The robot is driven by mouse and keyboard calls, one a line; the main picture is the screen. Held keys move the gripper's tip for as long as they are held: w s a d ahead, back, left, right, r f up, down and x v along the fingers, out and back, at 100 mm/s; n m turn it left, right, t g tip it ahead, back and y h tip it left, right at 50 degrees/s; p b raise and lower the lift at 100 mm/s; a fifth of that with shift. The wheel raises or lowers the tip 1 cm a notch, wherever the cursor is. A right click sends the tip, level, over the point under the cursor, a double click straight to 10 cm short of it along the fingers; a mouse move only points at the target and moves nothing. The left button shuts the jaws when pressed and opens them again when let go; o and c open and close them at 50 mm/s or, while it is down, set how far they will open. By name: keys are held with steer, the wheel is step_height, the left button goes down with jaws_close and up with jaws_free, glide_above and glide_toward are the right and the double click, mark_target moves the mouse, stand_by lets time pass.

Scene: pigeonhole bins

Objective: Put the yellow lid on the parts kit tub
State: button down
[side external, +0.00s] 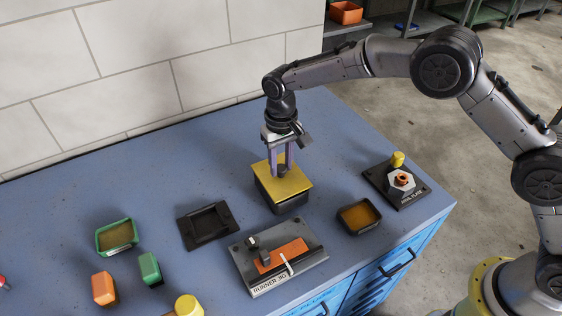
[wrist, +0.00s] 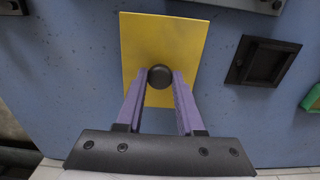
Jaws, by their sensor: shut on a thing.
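The yellow lid (side external: 284,181) is a flat square plate with a round black knob (wrist: 160,77) at its middle. My gripper (side external: 281,170) points straight down with its purple fingers shut on the knob; the wrist view shows one fingertip on each side of it (wrist: 160,80). A dark tub (side external: 287,206) is directly under the lid in the side view, and I take it to be the parts kit tub. The lid covers its opening, so its contents are hidden. I cannot tell whether the lid rests fully on the rim or sits slightly above it.
A black square tray (side external: 207,241) is to the left, and the runner jig (side external: 310,270) is in front. A black bin with brown contents (side external: 359,217) and a plate with a hexagon (side external: 420,185) are right. A green bin (side external: 102,238) and loose blocks (side external: 104,289) are far left.

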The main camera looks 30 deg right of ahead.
steer(key=shift+f, duration=0.75)
stand_by(0.3)
steer(key=c, duration=0.8)
jaws_free()
steer(key=shift+c, duration=0.2)
steer(key=shift+o, duration=0.2)
steer(key=o, duration=0.5)
steer(key=shift+r, duration=4)
